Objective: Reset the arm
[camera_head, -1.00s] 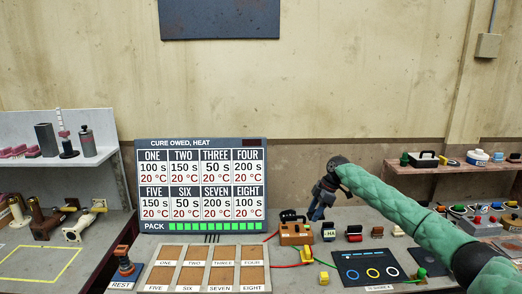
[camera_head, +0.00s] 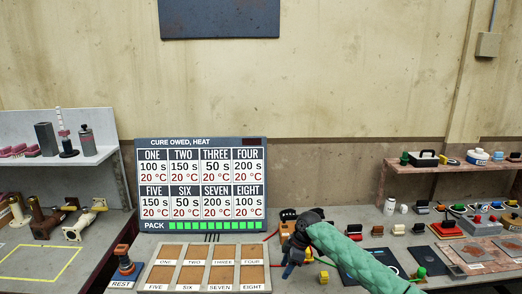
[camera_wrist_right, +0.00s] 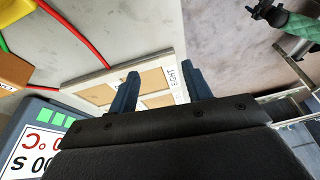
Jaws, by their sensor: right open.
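My right arm reaches in from the lower right in the head view. Its gripper (camera_head: 290,262) hangs low over the bench, between the numbered tray (camera_head: 170,251) and the black pad with rings (camera_head: 352,262). In the right wrist view the two blue fingers (camera_wrist_right: 162,88) stand apart with nothing between them. The tray corner marked EIGHT (camera_wrist_right: 172,72) shows beyond them. The left gripper is not in the head view. A green arm with a dark end (camera_wrist_right: 268,12), which looks like my left one, shows at the top right of the wrist view; its jaws are unclear.
The cure board (camera_head: 202,188) stands behind the tray. An orange box (camera_head: 285,228) with red and green cables sits close by the right gripper. Several small parts and a shelf (camera_head: 450,168) fill the right side.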

